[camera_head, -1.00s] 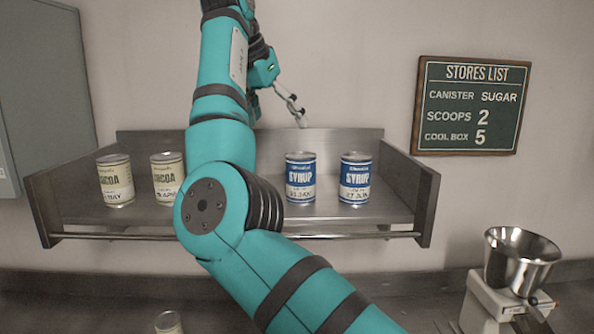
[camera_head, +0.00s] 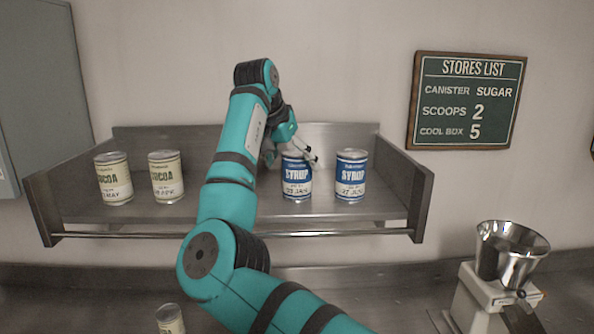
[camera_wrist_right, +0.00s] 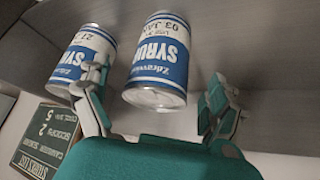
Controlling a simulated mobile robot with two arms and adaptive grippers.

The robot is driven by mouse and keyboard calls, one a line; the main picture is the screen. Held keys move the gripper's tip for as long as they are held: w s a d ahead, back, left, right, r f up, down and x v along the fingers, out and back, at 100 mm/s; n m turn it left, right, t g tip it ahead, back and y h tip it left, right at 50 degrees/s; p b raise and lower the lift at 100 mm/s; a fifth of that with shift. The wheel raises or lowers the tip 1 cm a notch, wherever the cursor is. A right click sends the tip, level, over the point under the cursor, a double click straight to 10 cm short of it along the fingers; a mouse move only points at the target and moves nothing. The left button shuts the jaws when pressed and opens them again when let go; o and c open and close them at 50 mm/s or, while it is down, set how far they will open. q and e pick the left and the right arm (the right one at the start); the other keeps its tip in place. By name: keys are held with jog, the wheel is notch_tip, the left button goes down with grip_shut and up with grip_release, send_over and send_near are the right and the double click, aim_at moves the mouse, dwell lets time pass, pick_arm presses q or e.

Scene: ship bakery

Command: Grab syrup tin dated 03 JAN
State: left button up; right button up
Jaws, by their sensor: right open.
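The syrup tin dated 03 JAN (camera_head: 297,177) is blue and white and stands upright on the steel shelf. It shows upside down in the right wrist view (camera_wrist_right: 160,60), with its date readable. In the wrist view the open fingers (camera_wrist_right: 156,80) lie on either side of the tin, with gaps. A second syrup tin (camera_head: 351,176) stands to its right, its date starting with 27; it also shows in the wrist view (camera_wrist_right: 82,58), partly behind one finger. My left gripper is not in view.
Two cocoa tins (camera_head: 113,178) (camera_head: 166,177) stand on the shelf's left part. The shelf (camera_head: 270,216) has side walls and a front rail (camera_head: 330,234). A scale with a metal bowl (camera_head: 510,252) stands lower right. Another tin (camera_head: 170,319) is below. A stores list board (camera_head: 466,100) hangs on the wall.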

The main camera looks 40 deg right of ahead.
jog(key=p+x, duration=0.2)
jog(key=x, duration=0.1)
jog(key=shift+w+d+f, duration=0.15)
jog(key=shift+d, duration=0.1)
jog(key=shift+d+f, duration=0.2)
jog(key=shift+f, duration=0.15)
jog(key=shift+a+r, duration=0.1)
jog(key=shift+a, duration=0.05)
jog(key=c, duration=1.8)
jog(key=shift+r, duration=0.15)
